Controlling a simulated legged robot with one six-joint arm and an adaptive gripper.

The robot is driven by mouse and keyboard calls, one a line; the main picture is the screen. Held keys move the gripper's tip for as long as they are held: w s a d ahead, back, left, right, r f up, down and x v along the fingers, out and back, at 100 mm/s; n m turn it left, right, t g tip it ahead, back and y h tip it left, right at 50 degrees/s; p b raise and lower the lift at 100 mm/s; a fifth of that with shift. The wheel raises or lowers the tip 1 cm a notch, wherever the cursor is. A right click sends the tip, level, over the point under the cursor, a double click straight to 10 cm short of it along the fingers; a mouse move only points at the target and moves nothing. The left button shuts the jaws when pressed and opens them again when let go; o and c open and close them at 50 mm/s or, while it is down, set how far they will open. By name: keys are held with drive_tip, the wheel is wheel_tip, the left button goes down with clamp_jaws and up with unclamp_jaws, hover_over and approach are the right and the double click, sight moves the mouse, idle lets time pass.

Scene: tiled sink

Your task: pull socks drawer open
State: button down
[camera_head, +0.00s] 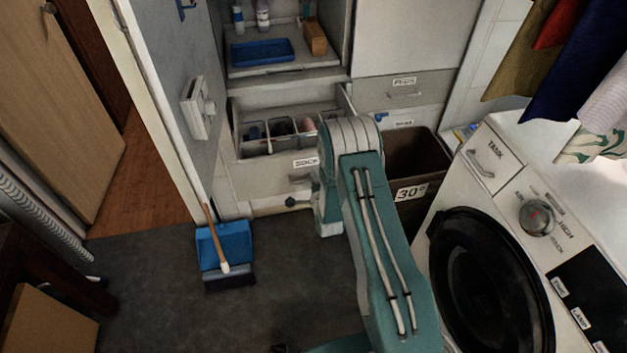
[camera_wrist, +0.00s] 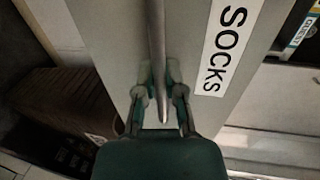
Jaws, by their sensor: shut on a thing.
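The socks drawer (camera_head: 262,181) stands pulled out of the cabinet in the head view, its divided inside with dark and pinkish contents showing from above. Its front fills much of the wrist view (camera_wrist: 195,120), with a SOCKS label (camera_wrist: 222,48) to the right of the handle. My gripper (camera_wrist: 160,95) is shut on the metal bar handle (camera_wrist: 157,40), with one finger on each side of it. In the head view, my arm hides most of the gripper and part of the drawer's right side.
A brown bin (camera_head: 425,152) marked 30° stands right of the drawer, close to my arm. A white washing machine (camera_head: 475,190) is at the right. A blue dustpan (camera_head: 226,240) with a brush lies on the dark floor, front left of the drawer. The floor's middle is clear.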

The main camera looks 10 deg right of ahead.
drive_tip(key=shift+s+f, duration=0.15)
drive_tip(key=shift+f, duration=0.15)
drive_tip(key=c, duration=0.7)
unclamp_jaws()
drive_tip(key=shift+r, duration=0.15)
drive_tip(key=v, duration=1.1)
drive_tip(key=shift+s, duration=0.3)
